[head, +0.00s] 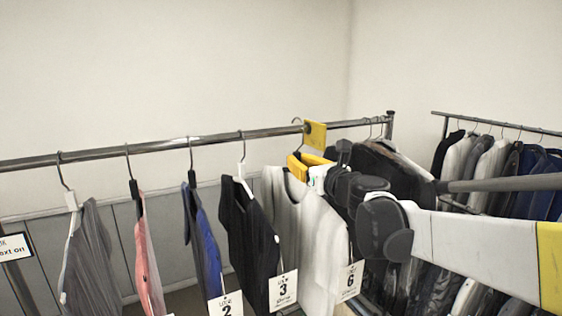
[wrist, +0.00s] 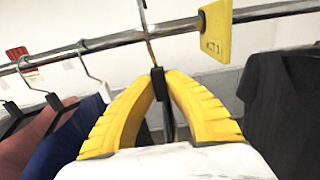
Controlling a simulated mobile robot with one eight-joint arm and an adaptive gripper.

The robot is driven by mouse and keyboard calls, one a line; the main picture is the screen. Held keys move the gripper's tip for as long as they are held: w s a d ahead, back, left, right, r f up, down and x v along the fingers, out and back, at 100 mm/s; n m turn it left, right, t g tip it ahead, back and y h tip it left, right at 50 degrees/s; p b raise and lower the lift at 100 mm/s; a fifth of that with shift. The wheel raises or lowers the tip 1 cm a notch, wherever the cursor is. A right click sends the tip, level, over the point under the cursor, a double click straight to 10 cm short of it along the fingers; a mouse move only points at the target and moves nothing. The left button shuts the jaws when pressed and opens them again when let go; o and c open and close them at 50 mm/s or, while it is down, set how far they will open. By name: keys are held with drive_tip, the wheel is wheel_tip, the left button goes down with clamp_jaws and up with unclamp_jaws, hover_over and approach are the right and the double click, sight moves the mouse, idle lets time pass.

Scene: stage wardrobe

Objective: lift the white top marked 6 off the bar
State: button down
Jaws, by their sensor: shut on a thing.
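The white top marked 6 (head: 310,220) hangs upright below the bar (head: 160,146), its number tag (head: 350,281) at the lower right. My gripper (head: 304,160) is at its collar. In the wrist view my gripper's yellow fingers (wrist: 160,78) are shut on the dark neck of its hanger, just under the metal hook (wrist: 150,38). White cloth (wrist: 170,163) spreads below the fingers. In the head view the hook's curve shows slightly above the bar; I cannot tell whether it touches. My arm hides part of the top's right shoulder.
A yellow divider marked ACT 1 (wrist: 215,32) sits on the bar close right of the hook. A black top marked 3 (head: 250,235) hangs close left, with blue and pink garments beyond. Dark garments (head: 385,165) hang to the right. A second rack (head: 500,124) stands at far right.

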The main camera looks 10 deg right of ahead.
drive_tip(key=shift+s, duration=0.15)
drive_tip(key=p+v, duration=0.8)
drive_tip(key=v, duration=2.1)
drive_tip(key=shift+s+d, duration=0.25)
drive_tip(key=shift+s, duration=0.1)
